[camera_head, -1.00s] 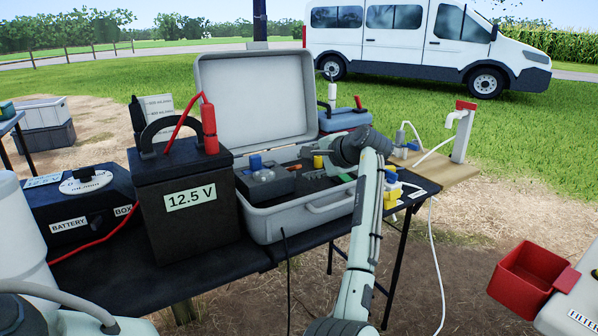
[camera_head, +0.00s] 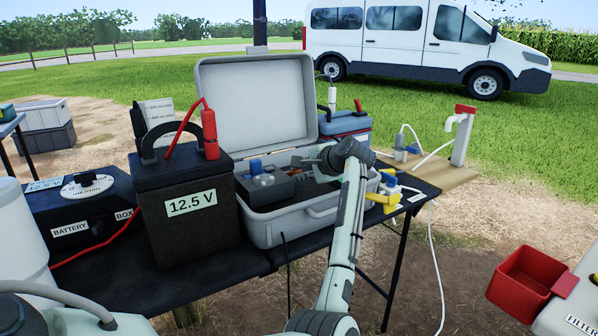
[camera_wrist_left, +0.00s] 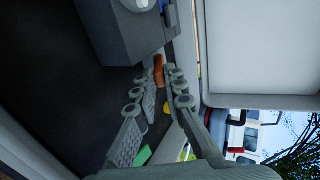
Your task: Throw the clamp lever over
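A yellow fitting (camera_head: 385,198) with a blue part above it sits at the table's right edge. I cannot make out a lever on it, and no clamp lever is clear elsewhere. My left gripper (camera_head: 312,161) reaches over the open grey case (camera_head: 292,228), left of the yellow fitting and apart from it. In the left wrist view its fingers (camera_wrist_left: 155,90) are spread, with nothing clearly held. An orange piece (camera_wrist_left: 158,70) shows beyond the fingertips, and a green piece (camera_wrist_left: 142,154) lies lower down. My right gripper is not in view.
A black 12.5 V battery (camera_head: 185,215) stands left of the case, beside a battery box (camera_head: 85,212). The case lid (camera_head: 258,100) stands open behind my gripper. A dark unit with a blue knob (camera_head: 265,185) sits in the case. A tap (camera_head: 460,135) stands at the right.

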